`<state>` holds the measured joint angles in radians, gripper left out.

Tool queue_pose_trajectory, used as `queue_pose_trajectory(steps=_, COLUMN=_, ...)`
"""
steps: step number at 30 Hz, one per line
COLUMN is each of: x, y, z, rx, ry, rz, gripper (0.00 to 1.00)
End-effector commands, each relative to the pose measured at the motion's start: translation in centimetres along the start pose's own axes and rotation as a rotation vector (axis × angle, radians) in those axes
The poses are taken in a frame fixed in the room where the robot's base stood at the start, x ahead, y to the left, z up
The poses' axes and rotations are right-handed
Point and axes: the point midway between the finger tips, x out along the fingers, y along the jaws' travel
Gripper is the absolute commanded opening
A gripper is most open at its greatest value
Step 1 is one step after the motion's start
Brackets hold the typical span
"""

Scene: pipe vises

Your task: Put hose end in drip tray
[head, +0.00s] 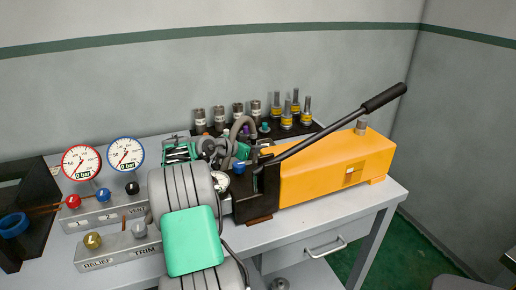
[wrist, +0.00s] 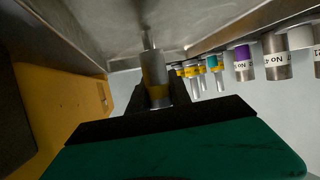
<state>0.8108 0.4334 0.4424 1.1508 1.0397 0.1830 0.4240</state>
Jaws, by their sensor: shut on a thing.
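My gripper (wrist: 157,92) is shut on a metal fitting (wrist: 154,72), which I take to be the hose end. In the head view my gripper is partly hidden among my arm links beside the orange pump, so the hold is unclear there. A grey hose-like loop (head: 240,122) arches just behind it. No drip tray can be identified for certain; a dark tray-like piece (head: 40,183) stands at the left edge.
The orange pump (head: 335,165) with its long black lever (head: 335,123) stands right of my gripper. Several fittings (head: 286,115) stand in a black rack behind. Two gauges (head: 82,162) and valve blocks (head: 118,250) are at left. The bench's front right (head: 310,222) is clear.

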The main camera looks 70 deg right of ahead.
Motion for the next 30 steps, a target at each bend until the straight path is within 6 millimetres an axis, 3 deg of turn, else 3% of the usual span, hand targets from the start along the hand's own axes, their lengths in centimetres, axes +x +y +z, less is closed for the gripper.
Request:
queue_pose_trajectory(steps=5, x=0.1, y=0.0, z=0.2, rx=0.001, ry=0.001, rz=0.000, gripper=0.00)
queue_pose_trajectory(steps=6, x=0.1, y=0.0, z=0.3, rx=0.000, ry=0.000, rz=0.000, gripper=0.26)
queue_pose_trajectory(steps=14, x=0.1, y=0.0, z=0.2, rx=0.000, ry=0.000, rz=0.001, gripper=0.46)
queue_pose_trajectory(steps=23, x=-0.2, y=0.0, z=-0.3, rx=0.000, ry=0.000, rz=0.000, gripper=0.46)
queue_pose_trajectory(steps=26, x=-1.6, y=-0.1, z=-0.1, rx=0.000, ry=0.000, rz=-0.002, gripper=0.46)
queue_pose_trajectory(steps=30, x=-5.1, y=-0.2, z=-0.1, rx=0.000, ry=0.001, rz=-0.005, gripper=0.46)
